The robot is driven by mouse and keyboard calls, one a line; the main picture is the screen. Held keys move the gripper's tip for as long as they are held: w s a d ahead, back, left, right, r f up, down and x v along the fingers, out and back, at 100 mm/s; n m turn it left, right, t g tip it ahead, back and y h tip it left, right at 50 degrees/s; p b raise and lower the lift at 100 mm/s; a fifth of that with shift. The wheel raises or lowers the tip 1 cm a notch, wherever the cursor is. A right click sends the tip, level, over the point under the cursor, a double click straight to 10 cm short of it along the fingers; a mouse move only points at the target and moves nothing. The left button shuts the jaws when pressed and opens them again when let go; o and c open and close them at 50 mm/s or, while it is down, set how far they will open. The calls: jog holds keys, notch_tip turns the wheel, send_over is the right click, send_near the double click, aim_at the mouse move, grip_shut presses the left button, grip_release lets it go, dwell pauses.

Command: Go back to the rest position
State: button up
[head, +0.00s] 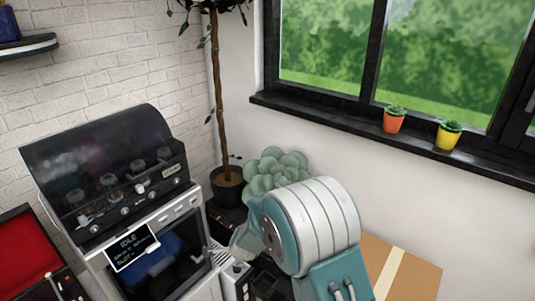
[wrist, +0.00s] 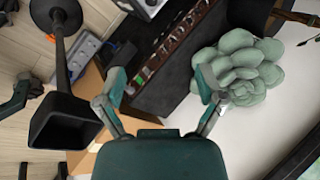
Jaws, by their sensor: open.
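My gripper (wrist: 160,84) is open in the wrist view, its two teal fingers spread apart with nothing between them. The right fingertip overlaps the edge of a pale green succulent (wrist: 238,70); I cannot tell whether they touch. The succulent also shows in the head view (head: 272,165), behind my teal and white arm. My arm reaches forward from the lower right of the head view, and its bulk hides most of the gripper there.
A black-hooded machine (head: 105,165) with an "IDLE" screen (head: 132,247) stands at left. A potted tree (head: 228,185) is in the corner. A cardboard box (head: 415,275) lies at lower right. A black square-mouthed object (wrist: 65,120) is left of my gripper. Two small pots stand on the windowsill (head: 330,118).

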jog(key=s+d+r+n, duration=0.2)
jog(key=s+d+r, duration=0.15)
jog(key=r, duration=0.35)
jog(key=s+d+r+n, duration=0.2)
jog(key=d+r+n, duration=0.15)
jog(key=r, duration=0.35)
jog(key=s+d+r+n, duration=0.2)
jog(key=s+d+r, duration=0.15)
jog(key=r, duration=0.25)
jog(key=s+d+r+n+h, duration=0.1)
jog(key=s+d+r+n, duration=0.2)
jog(key=s+d, duration=0.4)
jog(key=s+d+r+n+h, duration=0.1)
jog(key=s+d+r+n, duration=0.3)
jog(key=s, duration=0.9)
jog(key=d, duration=0.3)
jog(key=shift+s+r+h, duration=0.15)
jog(key=shift+s+h, duration=0.2)
jog(key=shift+h, duration=0.05)
